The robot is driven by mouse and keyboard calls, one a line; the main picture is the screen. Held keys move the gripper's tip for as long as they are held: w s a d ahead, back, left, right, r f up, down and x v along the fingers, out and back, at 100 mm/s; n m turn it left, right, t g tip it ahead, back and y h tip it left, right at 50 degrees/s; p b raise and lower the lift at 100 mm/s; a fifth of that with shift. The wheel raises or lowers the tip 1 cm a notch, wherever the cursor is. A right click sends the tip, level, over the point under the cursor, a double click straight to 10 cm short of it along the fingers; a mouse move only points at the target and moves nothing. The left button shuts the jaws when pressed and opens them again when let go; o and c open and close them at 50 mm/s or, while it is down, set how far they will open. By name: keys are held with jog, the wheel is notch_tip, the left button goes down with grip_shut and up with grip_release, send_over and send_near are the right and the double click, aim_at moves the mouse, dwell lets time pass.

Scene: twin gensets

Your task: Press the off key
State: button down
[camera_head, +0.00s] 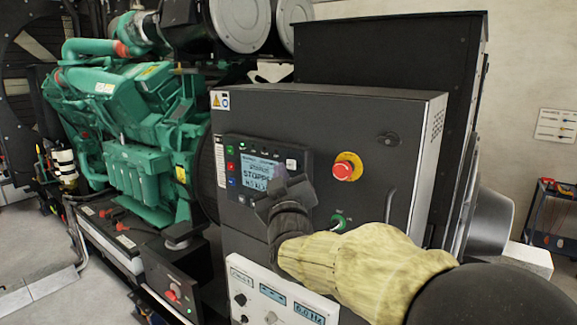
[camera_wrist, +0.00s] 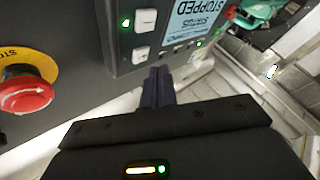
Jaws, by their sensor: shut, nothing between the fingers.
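The control panel (camera_head: 262,143) is set in the front of a dark cabinet, with a lit display (camera_head: 258,172) that reads STOPPED. Small green, red (camera_head: 230,166) and blue keys line its left side. A white key (camera_head: 291,163) shows at its right side. In the wrist view, two white keys (camera_wrist: 145,20) (camera_wrist: 140,54) are visible, with a green light beside the upper one. No label tells me which is the off key. My gripper (camera_head: 278,182) is shut and empty in front of the panel's lower right. Its fingers (camera_wrist: 158,76) end close to the lower white key; contact is unclear.
A red emergency stop button (camera_head: 344,169) on a yellow ring is right of the panel, and a green-lit switch (camera_head: 340,222) sits below it. A white instrument box (camera_head: 275,295) stands below. A green engine (camera_head: 140,150) is at left.

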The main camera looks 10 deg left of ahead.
jog(key=shift+w, duration=0.1)
jog(key=shift+w+d+b, duration=0.3)
jog(key=shift+w, duration=0.35)
jog(key=shift+w+d, duration=0.1)
jog(key=shift+w, duration=0.15)
dwell(0.5)
jog(key=shift+s, duration=0.15)
jog(key=shift+s+a+b, duration=0.35)
jog(key=shift+s+b, duration=0.15)
jog(key=shift+s, duration=0.2)
jog(key=s+a, duration=0.2)
jog(key=s, duration=0.3)
jog(key=shift+s+a+b, duration=0.15)
jog(key=shift+s+b, duration=0.15)
jog(key=shift+b, duration=0.15)
dwell(0.5)
